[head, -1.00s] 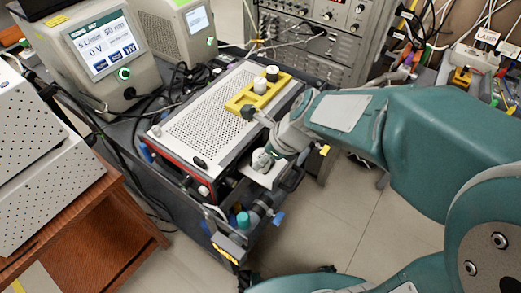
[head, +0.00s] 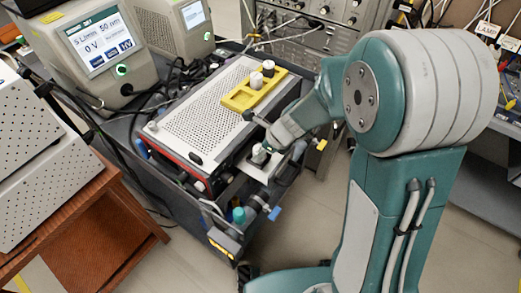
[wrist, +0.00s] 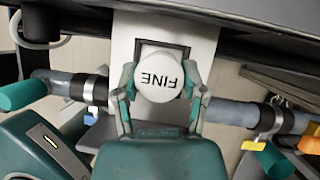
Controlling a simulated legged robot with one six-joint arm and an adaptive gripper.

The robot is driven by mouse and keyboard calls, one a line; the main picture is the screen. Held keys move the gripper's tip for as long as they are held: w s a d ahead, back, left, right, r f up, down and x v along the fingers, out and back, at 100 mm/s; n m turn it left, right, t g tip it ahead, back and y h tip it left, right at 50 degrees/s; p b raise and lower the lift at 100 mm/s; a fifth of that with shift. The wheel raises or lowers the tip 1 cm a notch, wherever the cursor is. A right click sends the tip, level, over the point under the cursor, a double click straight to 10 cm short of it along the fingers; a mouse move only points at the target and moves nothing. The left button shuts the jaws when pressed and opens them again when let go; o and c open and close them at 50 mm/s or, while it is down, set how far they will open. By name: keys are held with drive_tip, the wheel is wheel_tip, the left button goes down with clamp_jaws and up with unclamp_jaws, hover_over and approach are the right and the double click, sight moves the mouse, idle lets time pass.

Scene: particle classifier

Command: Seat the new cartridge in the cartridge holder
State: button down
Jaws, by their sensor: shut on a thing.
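The new cartridge, a white round piece with FINE on its top, shows in the wrist view (wrist: 161,79) upside down. My gripper (wrist: 160,82) has a finger on each side of it and is shut on it. In the head view the cartridge (head: 259,153) is at the pale plate of the cartridge holder (head: 258,172), at the front right of the cart. The plate also shows in the wrist view (wrist: 196,42), behind the cartridge. The cartridge's lower part is hidden, so I cannot tell whether it is fully down. In the head view my arm partly hides my gripper.
A yellow tray (head: 238,101) on the perforated metal box (head: 203,115) holds a white cylinder (head: 256,81) and a dark one (head: 268,69). Grey pipe (wrist: 229,112) runs on both sides of the holder. A wooden table (head: 95,215) stands left; open floor lies in front.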

drive_tip(key=shift+a+f, duration=0.1)
drive_tip(key=shift+a, duration=0.1)
drive_tip(key=shift+c, duration=0.8)
unclamp_jaws()
drive_tip(key=shift+d, duration=0.1)
drive_tip(key=v, duration=1.2)
drive_tip(key=s+d+r+n+t+h, duration=0.1)
drive_tip(key=s+d+r+n+h, duration=0.1)
drive_tip(key=s+r+n, duration=0.3)
drive_tip(key=s+d+r+n+t+h, duration=0.2)
drive_tip(key=s+d+r+n, duration=0.3)
drive_tip(key=s+n, duration=0.6)
drive_tip(key=n+h, duration=0.1)
drive_tip(key=n, duration=0.6)
drive_tip(key=shift+s, duration=0.35)
drive_tip(key=shift+d, duration=0.1)
